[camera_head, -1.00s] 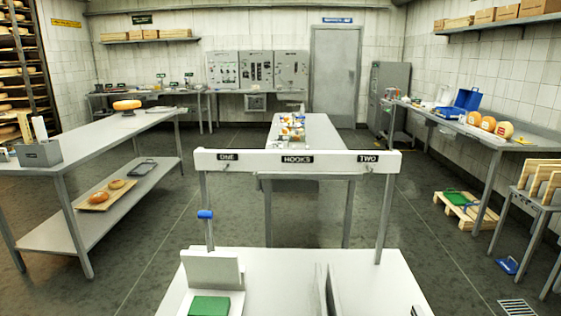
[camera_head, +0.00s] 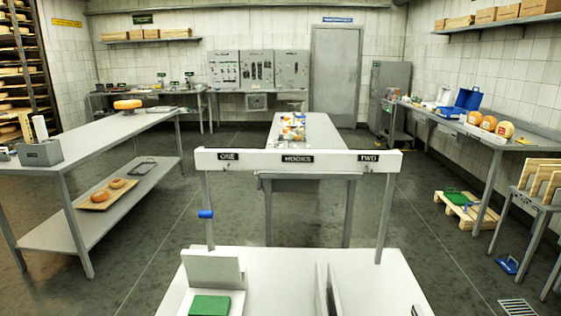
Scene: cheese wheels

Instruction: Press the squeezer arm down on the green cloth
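The green cloth (camera_head: 210,305) lies folded on a white base at the front left of the white table in front of me. A white upright plate (camera_head: 212,268) stands just behind it. A grey lever arm (camera_head: 207,188) with a blue grip (camera_head: 206,214) stands up behind the plate, at the left post of the hook rack. It looks like the squeezer arm, and it is raised, away from the cloth. Neither of my grippers shows in the head view.
A white rack bar (camera_head: 297,161) labelled ONE, HOOKS and TWO crosses above the white table (camera_head: 265,262). Thin upright dividers (camera_head: 325,290) stand right of the cloth. A long grey table (camera_head: 85,145) is on the left. The floor between the tables is clear.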

